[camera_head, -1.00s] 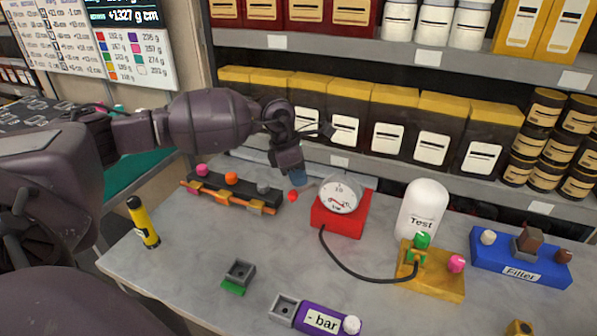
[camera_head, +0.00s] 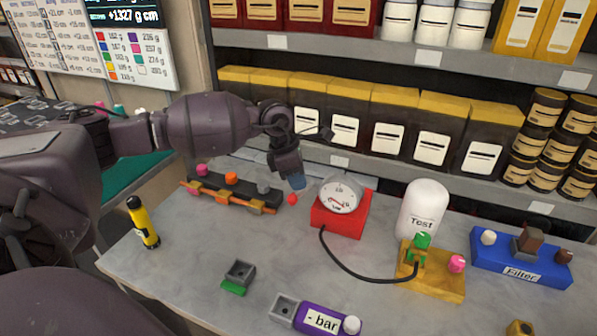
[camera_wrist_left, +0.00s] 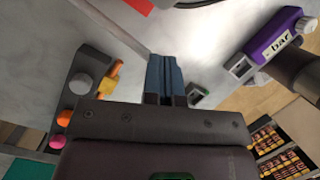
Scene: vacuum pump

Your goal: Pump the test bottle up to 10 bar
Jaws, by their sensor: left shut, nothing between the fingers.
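The white test bottle (camera_head: 424,203) stands upright on a yellow base (camera_head: 440,287) with a green knob (camera_head: 422,240) and a pink knob (camera_head: 456,264). A black hose (camera_head: 350,269) runs from the base to a red block (camera_head: 325,217) carrying a round gauge (camera_head: 341,195); its reading is too small to tell. A red ball (camera_head: 292,199) shows just left of the block. My left gripper (camera_head: 298,183) is shut and empty, fingertips down, close above the ball in the picture; contact cannot be told. Its blue fingers also show in the left wrist view (camera_wrist_left: 167,75). My right gripper is not in view.
A dark rack with coloured knobs (camera_head: 233,193) lies left of the gripper. A yellow flashlight (camera_head: 143,223), a small grey-green part (camera_head: 239,274), a purple "- bar" unit (camera_head: 318,319) and a blue "Filler" unit (camera_head: 520,265) stand on the table. Stocked shelves are behind.

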